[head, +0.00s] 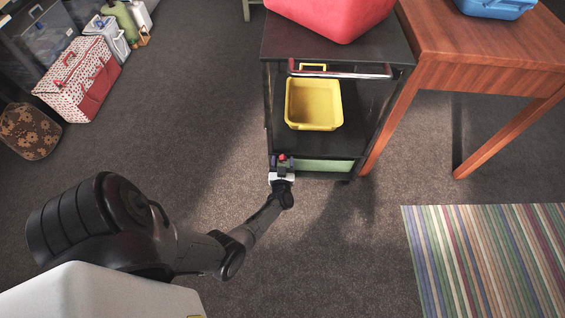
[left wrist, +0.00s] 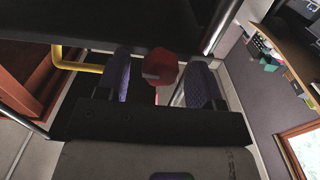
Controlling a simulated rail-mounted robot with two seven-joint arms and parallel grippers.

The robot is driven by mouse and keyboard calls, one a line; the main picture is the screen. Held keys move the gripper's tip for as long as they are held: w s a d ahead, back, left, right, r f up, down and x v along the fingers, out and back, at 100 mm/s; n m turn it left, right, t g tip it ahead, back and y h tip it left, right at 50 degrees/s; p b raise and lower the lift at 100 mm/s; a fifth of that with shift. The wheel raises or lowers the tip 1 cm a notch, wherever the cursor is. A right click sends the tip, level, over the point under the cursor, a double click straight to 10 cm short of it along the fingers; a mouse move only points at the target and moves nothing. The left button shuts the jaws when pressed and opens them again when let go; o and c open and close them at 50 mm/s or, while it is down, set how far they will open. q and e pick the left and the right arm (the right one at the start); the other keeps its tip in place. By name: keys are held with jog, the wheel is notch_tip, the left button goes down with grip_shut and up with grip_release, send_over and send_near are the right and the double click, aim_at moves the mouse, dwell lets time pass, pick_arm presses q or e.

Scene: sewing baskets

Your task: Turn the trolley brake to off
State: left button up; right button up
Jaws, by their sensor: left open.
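The black trolley (head: 394,50) stands at the upper middle of the head view. A small red brake knob (head: 283,157) shows at its lower left front corner. My left gripper (head: 282,162) reaches this corner with its fingers pointing at the trolley. In the left wrist view the red faceted knob (left wrist: 162,64) shows between the two purple-padded fingers of my left gripper (left wrist: 163,84). The jaws are open, one finger on each side, with gaps visible beside the knob. The knob's shaft and the brake's setting cannot be made out. My right gripper is not in view.
A red basket (head: 330,15) stands on the trolley top, a yellow bin (head: 314,104) and a green bin (head: 325,165) lower down. A wooden table (head: 480,70) is close on the right. A striped rug (head: 490,260) lies front right.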

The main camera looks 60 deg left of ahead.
pick_arm(q)
jog(key=shift+c, duration=0.4)
jog(key=c, duration=0.8)
jog(key=shift+c, duration=0.2)
